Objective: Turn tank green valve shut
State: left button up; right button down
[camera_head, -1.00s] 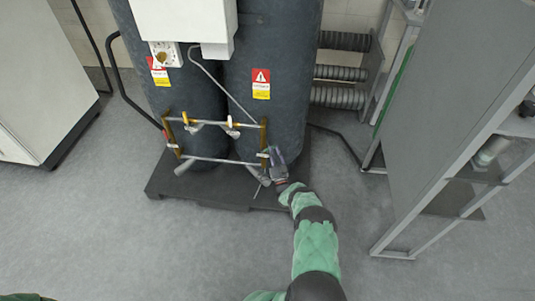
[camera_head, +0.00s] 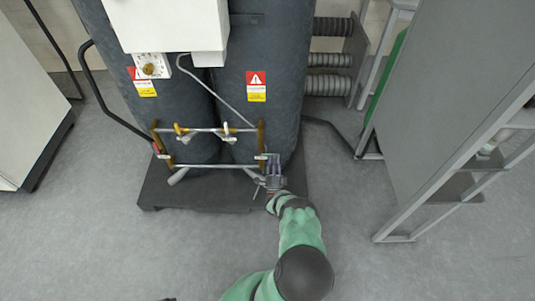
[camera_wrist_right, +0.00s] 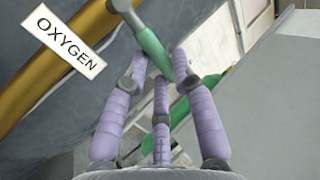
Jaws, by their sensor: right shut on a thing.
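The green valve handle (camera_wrist_right: 154,48) slants between the purple fingers of my right gripper (camera_wrist_right: 160,66) in the wrist view. The fingers are shut on it. In the head view my right gripper (camera_head: 273,168) is at the lower right corner of the pipe frame (camera_head: 215,166), in front of the right dark tank (camera_head: 262,125). The handle is too small and covered to make out there. A white OXYGEN label (camera_wrist_right: 63,41) sits on the yellow pipe (camera_wrist_right: 55,75), left of the fingers. My left gripper is not in view.
The tanks stand on a dark base plate (camera_head: 165,195) whose edge is just left of my right forearm. A grey cabinet with a metal frame (camera_head: 445,90) stands to the right. A white cabinet (camera_head: 30,95) is at the left. The front floor is clear.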

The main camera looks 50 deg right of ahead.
dwell(0.3)
jog(key=c, duration=1)
grip_release()
jog(key=v, duration=1.2)
jog(key=shift+w, duration=0.1)
